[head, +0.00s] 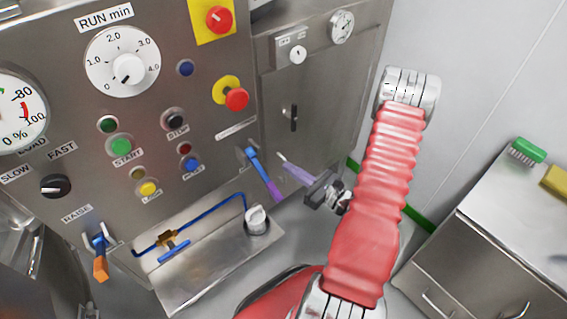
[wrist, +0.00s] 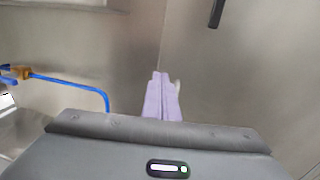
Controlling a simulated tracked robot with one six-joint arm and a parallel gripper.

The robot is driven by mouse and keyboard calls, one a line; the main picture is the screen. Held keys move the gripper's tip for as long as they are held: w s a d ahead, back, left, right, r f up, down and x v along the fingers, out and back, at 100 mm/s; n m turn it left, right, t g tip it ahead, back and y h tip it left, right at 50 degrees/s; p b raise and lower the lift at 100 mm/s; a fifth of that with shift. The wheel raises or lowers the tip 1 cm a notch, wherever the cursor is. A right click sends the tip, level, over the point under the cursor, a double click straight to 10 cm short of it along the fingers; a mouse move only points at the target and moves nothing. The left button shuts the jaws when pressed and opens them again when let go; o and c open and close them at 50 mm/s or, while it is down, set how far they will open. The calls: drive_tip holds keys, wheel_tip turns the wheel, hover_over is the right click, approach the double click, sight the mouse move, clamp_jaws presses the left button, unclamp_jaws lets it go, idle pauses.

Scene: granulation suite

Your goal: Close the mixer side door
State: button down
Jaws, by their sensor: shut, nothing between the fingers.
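The mixer side door (head: 325,105) looks like the plain steel panel with a black handle (head: 293,117), right of the control panel. Its lower part is partly hidden by my arm. I cannot tell whether it stands ajar. My gripper (head: 283,158) has lilac fingers, shut and empty, in front of the door's lower left area, below the handle. In the wrist view the closed fingers (wrist: 160,76) point at the steel near a vertical seam, with the handle (wrist: 216,12) above and to the right. I cannot tell whether the fingertips touch the steel.
A blue lever with a purple end (head: 262,174) juts out just left of my fingers. A blue pipe (head: 208,212) with a brass valve runs lower left; it also shows in the wrist view (wrist: 75,83). A steel cabinet (head: 490,235) with brushes stands right. Grey wall lies behind.

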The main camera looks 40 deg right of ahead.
drive_tip(key=s, duration=0.7)
drive_tip(key=shift+d, duration=0.25)
idle(0.4)
